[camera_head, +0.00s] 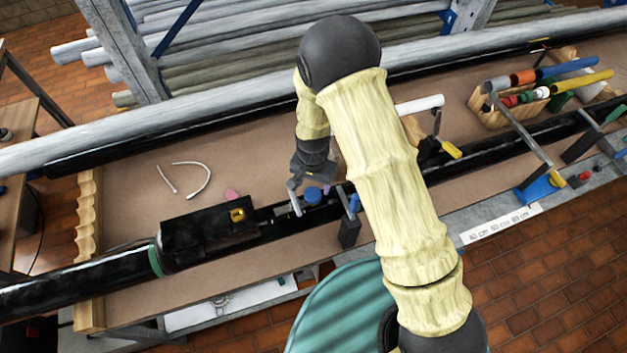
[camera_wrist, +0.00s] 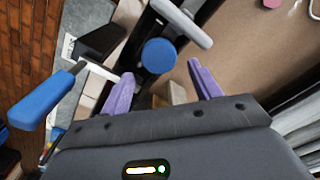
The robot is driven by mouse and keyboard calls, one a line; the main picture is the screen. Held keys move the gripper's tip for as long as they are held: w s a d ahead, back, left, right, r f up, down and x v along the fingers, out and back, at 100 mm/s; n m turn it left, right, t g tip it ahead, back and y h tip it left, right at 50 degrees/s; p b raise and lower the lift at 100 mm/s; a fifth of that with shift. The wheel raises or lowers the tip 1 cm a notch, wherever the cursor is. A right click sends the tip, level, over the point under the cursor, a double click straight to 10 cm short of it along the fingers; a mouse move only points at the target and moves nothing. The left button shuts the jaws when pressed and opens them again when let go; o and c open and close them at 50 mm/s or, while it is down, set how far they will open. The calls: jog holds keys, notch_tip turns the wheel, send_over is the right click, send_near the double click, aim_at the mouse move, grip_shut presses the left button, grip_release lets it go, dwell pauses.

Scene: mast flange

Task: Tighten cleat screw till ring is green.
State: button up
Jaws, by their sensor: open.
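A round blue knob (camera_head: 313,194), which I take to be the cleat screw's head, sits on the black mast (camera_head: 80,284). It also shows in the wrist view (camera_wrist: 159,56). My gripper (camera_wrist: 160,72) is open, with its purple fingers on either side of and just short of the knob; I cannot tell whether they touch it. In the head view my gripper (camera_head: 311,187) is right over the knob. A grey rounded bar (camera_wrist: 183,21) lies just beyond the knob, possibly part of the cleat. No ring shows clearly around the knob.
A clamp with a blue handle (camera_wrist: 40,100) stands close to the left finger. A black box with a yellow part (camera_head: 237,215) sits left on the mast, near a green band (camera_head: 155,262). A wooden rack of coloured tubes (camera_head: 500,107) stands right.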

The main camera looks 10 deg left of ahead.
aim_at(313, 193)
jog(key=shift+s+a+f, duration=0.15)
jog(key=shift+s+f, duration=0.1)
jog(key=shift+f, duration=0.05)
jog(key=shift+d+f+b, duration=0.2)
jog(key=shift+f+b, duration=0.65)
jog(key=shift+f, duration=0.1)
jog(key=shift+a+f+b, duration=0.1)
jog(key=shift+f+b, duration=1.45)
jog(key=shift+f, duration=0.8)
jog(key=shift+r, duration=0.25)
jog(key=c, duration=0.3)
jog(key=shift+w, duration=0.1)
jog(key=c, duration=0.8)
